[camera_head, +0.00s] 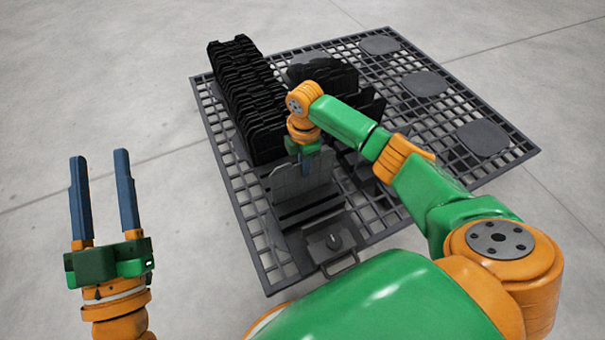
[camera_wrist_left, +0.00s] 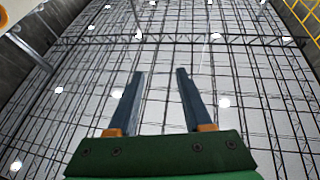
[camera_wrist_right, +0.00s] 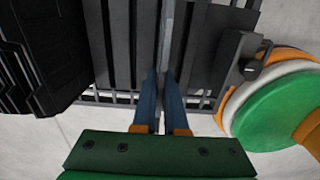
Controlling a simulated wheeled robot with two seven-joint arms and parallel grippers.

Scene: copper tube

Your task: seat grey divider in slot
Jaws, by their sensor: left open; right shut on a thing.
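The grey divider (camera_head: 301,181) is a thin plate standing upright above the slotted base (camera_head: 314,208) on the grid pallet. My right gripper (camera_head: 306,172) is shut on its upper edge. In the right wrist view the divider shows edge-on as a thin grey strip (camera_wrist_right: 167,35) between the fingertips of my right gripper (camera_wrist_right: 160,75), among dark parallel bars. Whether its lower edge is inside a slot cannot be told. My left gripper (camera_head: 102,192) is open and empty, raised at the left, away from the pallet. In the left wrist view its fingers (camera_wrist_left: 159,75) are apart with nothing between them.
A long row of black dividers (camera_head: 245,95) stands left of the right gripper. More black pieces (camera_head: 325,75) stand behind it. A small block with a knob (camera_head: 330,241) sits at the pallet's front edge. The right part of the grid pallet (camera_head: 455,112) is mostly clear.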

